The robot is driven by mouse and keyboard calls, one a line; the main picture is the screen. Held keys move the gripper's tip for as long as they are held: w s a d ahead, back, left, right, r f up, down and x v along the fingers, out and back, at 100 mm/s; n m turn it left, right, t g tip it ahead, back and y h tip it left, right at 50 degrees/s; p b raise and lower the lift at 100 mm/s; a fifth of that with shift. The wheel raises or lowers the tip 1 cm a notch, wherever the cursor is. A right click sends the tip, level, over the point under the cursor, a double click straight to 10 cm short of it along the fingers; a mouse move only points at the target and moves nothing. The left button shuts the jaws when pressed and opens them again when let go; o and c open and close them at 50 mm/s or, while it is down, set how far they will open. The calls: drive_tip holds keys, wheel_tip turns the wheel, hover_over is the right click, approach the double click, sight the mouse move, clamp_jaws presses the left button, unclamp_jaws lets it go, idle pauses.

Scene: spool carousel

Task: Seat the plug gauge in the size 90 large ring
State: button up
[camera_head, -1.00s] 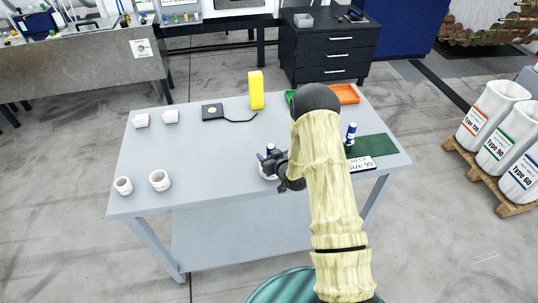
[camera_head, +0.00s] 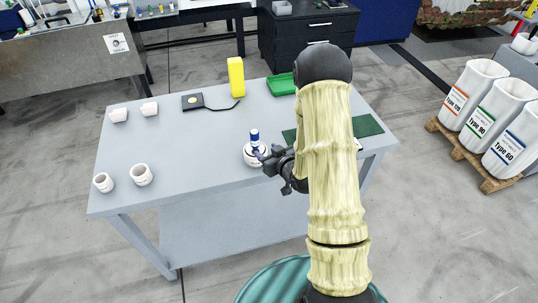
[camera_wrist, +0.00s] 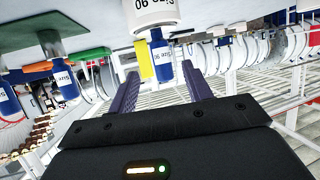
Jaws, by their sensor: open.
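A white ring (camera_head: 254,156), marked size 90 in the wrist view (camera_wrist: 157,14), stands near the table's front edge. A plug gauge with a blue handle (camera_head: 254,136) stands upright in it; its lower part is hidden inside the ring. In the wrist view, which is upside down, the blue handle (camera_wrist: 161,52) sticks out of the ring between and just beyond my fingertips. My gripper (camera_head: 267,158) is open, just right of the ring and plug, with no finger visibly pressing on the handle.
Other white rings (camera_head: 141,174) stand on the table's left side. A yellow block (camera_head: 236,77), black gauge box (camera_head: 193,102) and green tray (camera_head: 281,85) are at the back. Another blue plug gauge (camera_wrist: 64,82) stands by the green mat (camera_head: 366,125). My arm hides part of the table.

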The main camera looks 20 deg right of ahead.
drive_tip(key=shift+s+r, duration=0.1)
drive_tip(key=shift+s, duration=0.1)
idle(0.5)
drive_tip(key=s+a+r+m+g+h, duration=0.1)
drive_tip(key=s+r+g, duration=0.4)
drive_tip(key=s, duration=0.5)
drive_tip(key=s+a+r+m+g+h, duration=0.1)
drive_tip(key=s+r+g, duration=0.4)
drive_tip(key=s, duration=0.5)
drive_tip(key=shift+s+r+m+g+h, duration=0.3)
drive_tip(key=shift+r+m+h, duration=0.2)
drive_tip(key=shift+r+h, duration=0.35)
